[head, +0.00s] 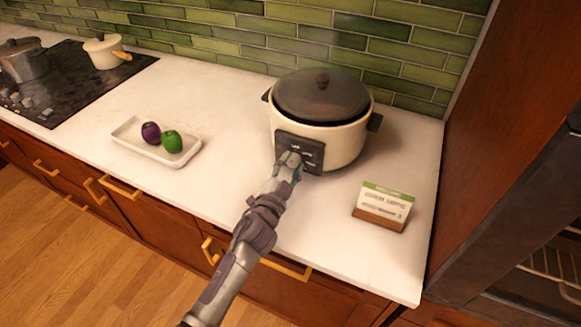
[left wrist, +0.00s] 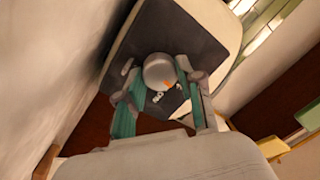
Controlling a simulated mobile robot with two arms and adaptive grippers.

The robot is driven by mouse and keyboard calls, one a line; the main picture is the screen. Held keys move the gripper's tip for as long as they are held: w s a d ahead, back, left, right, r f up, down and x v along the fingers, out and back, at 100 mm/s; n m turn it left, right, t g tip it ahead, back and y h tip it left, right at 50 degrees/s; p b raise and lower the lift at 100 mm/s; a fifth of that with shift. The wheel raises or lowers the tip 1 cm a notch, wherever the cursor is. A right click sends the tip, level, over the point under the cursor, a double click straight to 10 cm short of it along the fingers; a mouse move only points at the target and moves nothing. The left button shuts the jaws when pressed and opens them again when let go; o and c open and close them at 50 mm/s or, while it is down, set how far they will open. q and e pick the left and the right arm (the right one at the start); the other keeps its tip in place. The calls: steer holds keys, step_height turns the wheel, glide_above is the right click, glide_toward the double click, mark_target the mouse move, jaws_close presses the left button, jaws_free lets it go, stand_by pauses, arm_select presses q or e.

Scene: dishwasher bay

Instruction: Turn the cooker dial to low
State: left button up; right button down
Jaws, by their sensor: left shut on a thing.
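A cream slow cooker (head: 345,146) with a dark lid (head: 322,95) stands on the white counter against the tiled wall. Its black control panel (head: 312,148) faces the front and shows from close up in the left wrist view (left wrist: 203,51). A round grey dial (left wrist: 158,69) with an orange mark sits on the panel. My left gripper (head: 289,160) reaches the panel. In the left wrist view its two fingers (left wrist: 160,92) are on either side of the dial, shut on it. The panel's small white markings are too blurred to read. My right gripper is out of view.
A white tray (head: 128,142) with a purple (head: 151,133) and a green (head: 172,142) vegetable lies left of the cooker. A small card stand (head: 382,207) is at right. A black hob (head: 75,80) with pots is far left. A wooden cabinet side (head: 500,120) bounds the right.

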arm_select(q)
steer(key=m, duration=0.2)
steer(key=m+b, duration=0.1)
steer(key=shift+f+m, duration=0.2)
steer(key=shift+m, duration=0.2)
steer(key=shift+m+h+b, duration=0.3)
steer(key=shift+m+b, duration=0.35)
steer(key=shift+m, duration=1.35)
steer(key=o, duration=1.2)
steer(key=shift+c, duration=0.2)
steer(key=shift+s, duration=0.1)
steer(key=v, duration=1.1)
steer(key=shift+s+a, duration=0.1)
steer(key=shift+s, duration=0.3)
steer(key=shift+f, duration=0.15)
